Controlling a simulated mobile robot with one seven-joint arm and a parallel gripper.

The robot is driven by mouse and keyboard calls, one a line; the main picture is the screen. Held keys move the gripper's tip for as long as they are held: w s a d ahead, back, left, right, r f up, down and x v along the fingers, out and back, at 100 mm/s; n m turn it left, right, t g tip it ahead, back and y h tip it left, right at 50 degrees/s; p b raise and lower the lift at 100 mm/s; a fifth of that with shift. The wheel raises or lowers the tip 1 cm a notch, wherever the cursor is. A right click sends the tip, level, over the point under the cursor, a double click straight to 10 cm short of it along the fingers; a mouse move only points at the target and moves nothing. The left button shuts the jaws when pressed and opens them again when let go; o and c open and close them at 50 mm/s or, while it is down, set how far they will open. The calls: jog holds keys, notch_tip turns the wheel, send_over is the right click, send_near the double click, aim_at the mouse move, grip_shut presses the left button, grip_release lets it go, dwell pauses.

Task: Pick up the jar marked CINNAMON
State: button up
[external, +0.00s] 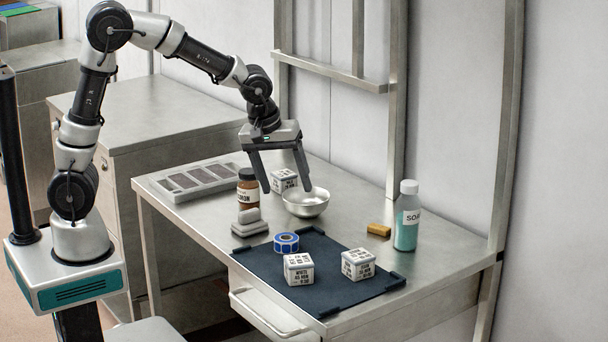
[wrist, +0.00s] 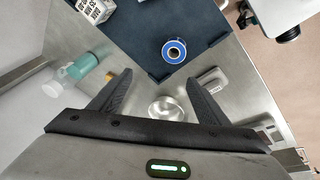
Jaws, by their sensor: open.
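A brown jar (external: 246,197) with a dark cap and pale label stands upright on the steel table. Only the end of its word, about "MON", is readable. My gripper (external: 287,190) is open and empty, pointing down above the table. In the external view its left finger overlaps the jar's right edge, and the jar is not between the fingers. I cannot clearly make out the jar there.
A blue tape roll (external: 286,243) and white printed cubes (external: 299,269) are on the dark mat (external: 335,300). A soap bottle (external: 407,225) stands right; a grey tray (external: 215,190) lies left.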

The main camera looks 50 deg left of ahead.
jog(key=w+a+r+n+g+p, duration=0.1)
jog(key=w+a+n, duration=0.2)
jog(key=a+n, duration=0.35)
jog(key=w+a+r+n+g+p, duration=0.1)
jog(key=w+a+r+n, duration=0.15)
jog(key=a+n, duration=0.35)
jog(key=n+g+p, duration=0.1)
jog(key=n+g, duration=0.1)
jog(key=n, duration=0.8)
send_over(249, 187)
jog(key=w+a, duration=0.2)
jog(key=f, duration=1.1)
jog(key=shift+w+a, duration=0.2)
jog(key=shift+s+f, duration=0.2)
jog(key=shift+f, duration=1.15)
jog(key=shift+s+f, duration=0.2)
jog(key=shift+f, duration=1.1)
jog(key=shift+c, duration=0.3)
